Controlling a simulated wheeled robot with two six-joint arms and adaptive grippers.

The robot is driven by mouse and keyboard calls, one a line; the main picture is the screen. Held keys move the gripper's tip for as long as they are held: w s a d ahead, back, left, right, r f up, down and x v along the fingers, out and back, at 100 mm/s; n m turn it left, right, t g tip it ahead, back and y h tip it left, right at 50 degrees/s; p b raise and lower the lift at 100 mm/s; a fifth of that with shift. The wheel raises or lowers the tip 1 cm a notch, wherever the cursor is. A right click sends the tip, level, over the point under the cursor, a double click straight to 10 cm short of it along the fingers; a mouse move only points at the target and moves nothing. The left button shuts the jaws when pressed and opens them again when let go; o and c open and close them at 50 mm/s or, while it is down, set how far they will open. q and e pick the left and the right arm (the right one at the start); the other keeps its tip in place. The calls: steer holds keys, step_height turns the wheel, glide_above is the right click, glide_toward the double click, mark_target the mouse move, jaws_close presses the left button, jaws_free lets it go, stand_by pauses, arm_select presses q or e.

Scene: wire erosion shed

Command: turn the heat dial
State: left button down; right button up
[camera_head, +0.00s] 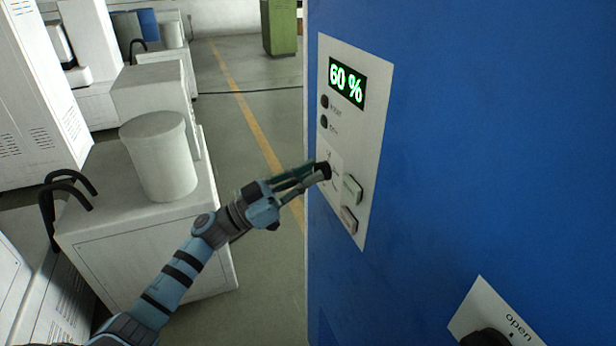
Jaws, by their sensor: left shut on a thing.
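The heat dial (323,171) is a small dark knob on a pale control panel (371,120) on the side of a blue cabinet. A green display (346,83) above it reads 60 %. My left gripper (318,174) reaches in from the left and is shut on the dial, its fingers partly hiding the knob and its markings. My right gripper is not in view.
Two dark round buttons (324,111) sit under the display, and a greenish button (352,188) and a reddish button (348,220) sit right of and below the dial. A dark knob (486,338) with an "open" label is at the lower right. White machines with a pale cylinder (160,155) stand at left; floor between is clear.

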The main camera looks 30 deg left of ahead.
arm_select(q)
steer(key=m+g+b, duration=0.1)
steer(key=m+g, duration=0.1)
steer(key=m, duration=0.3)
steer(key=m+g+h+b, duration=0.1)
steer(key=m+g, duration=0.1)
steer(key=m, duration=0.3)
steer(key=m+g+h+b, duration=0.1)
steer(key=m+g+b, duration=0.1)
steer(key=m, duration=0.3)
steer(key=shift+w+a+g, duration=0.1)
steer(key=shift+a+g, duration=0.05)
steer(key=shift+g, duration=0.15)
steer(key=c, duration=1.7)
jaws_free()
steer(key=shift+o, duration=0.2)
steer(key=v, duration=1.2)
steer(key=shift+f, duration=0.15)
